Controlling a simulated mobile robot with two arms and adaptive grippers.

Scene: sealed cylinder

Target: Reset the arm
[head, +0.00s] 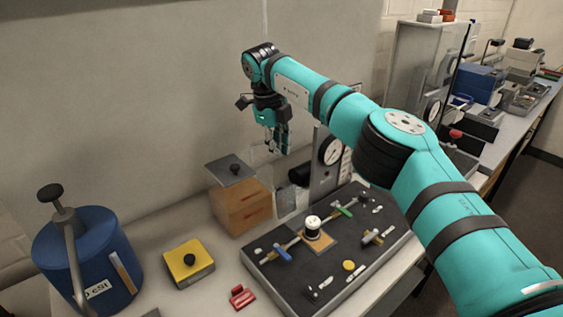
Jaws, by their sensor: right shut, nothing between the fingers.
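My right arm reaches in from the lower right and stretches across the bench to the upper middle. My right gripper (278,143) points down, shut and empty, in the air in front of the wall. It hangs above and behind the brown box (236,204) and the black panel, and touches neither as far as I can tell. My left gripper is not in view.
A black panel (262,271) with valves and a white-topped cylinder (312,227) lies on the bench. A gauge unit (331,151) stands behind it. A blue canister (85,262), yellow block (189,262) and red clip (242,297) sit left. More equipment fills the right bench.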

